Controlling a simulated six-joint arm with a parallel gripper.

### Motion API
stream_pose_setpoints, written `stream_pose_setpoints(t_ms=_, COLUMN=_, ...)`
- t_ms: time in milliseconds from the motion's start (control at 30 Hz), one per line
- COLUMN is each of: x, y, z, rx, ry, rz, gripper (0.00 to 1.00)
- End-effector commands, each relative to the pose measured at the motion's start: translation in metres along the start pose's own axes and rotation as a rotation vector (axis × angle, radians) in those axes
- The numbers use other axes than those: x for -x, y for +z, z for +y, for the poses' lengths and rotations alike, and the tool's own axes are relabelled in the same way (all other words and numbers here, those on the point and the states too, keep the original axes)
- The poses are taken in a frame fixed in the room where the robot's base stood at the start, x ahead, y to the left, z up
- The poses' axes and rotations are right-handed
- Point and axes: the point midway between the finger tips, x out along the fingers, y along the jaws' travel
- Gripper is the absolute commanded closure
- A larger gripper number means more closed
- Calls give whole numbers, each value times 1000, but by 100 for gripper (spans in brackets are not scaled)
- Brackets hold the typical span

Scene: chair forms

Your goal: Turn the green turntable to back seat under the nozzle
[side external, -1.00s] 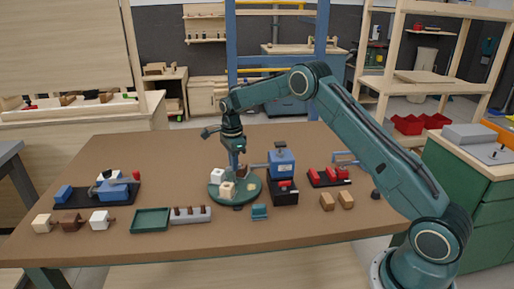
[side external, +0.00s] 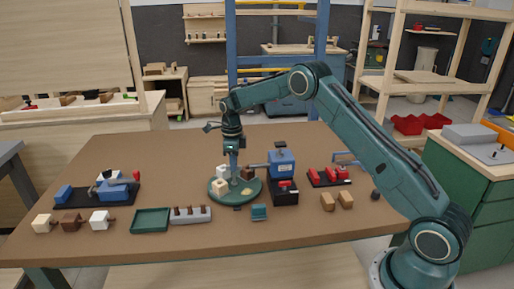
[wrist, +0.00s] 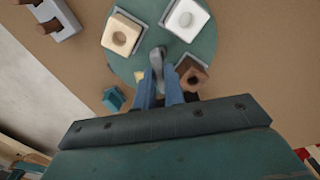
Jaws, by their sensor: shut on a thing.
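The green turntable (side external: 229,197) stands mid-table. It carries a cream seat block (side external: 219,187) at the front left, a white one (side external: 222,170) at the back left and a brown one (side external: 247,173) at the right. My gripper (side external: 234,178) points down at the turntable's middle, shut on a grey knob (wrist: 157,62). A blue machine (side external: 281,160) has a nozzle arm (side external: 258,165) reaching left, close to the brown block; exact alignment is unclear.
A black tray with red parts (side external: 328,176) lies right of the machine. A small teal block (side external: 259,212) stands in front of the turntable. A green tray (side external: 150,220) and grey rack (side external: 190,214) are front left. The table behind is clear.

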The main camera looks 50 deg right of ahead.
Motion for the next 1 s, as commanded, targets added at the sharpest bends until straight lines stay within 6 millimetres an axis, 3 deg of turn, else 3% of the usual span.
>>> stream_pose_setpoints(t_ms=1000, x=2, y=0, z=0, rx=-503, ry=-1, rz=-1, gripper=100)
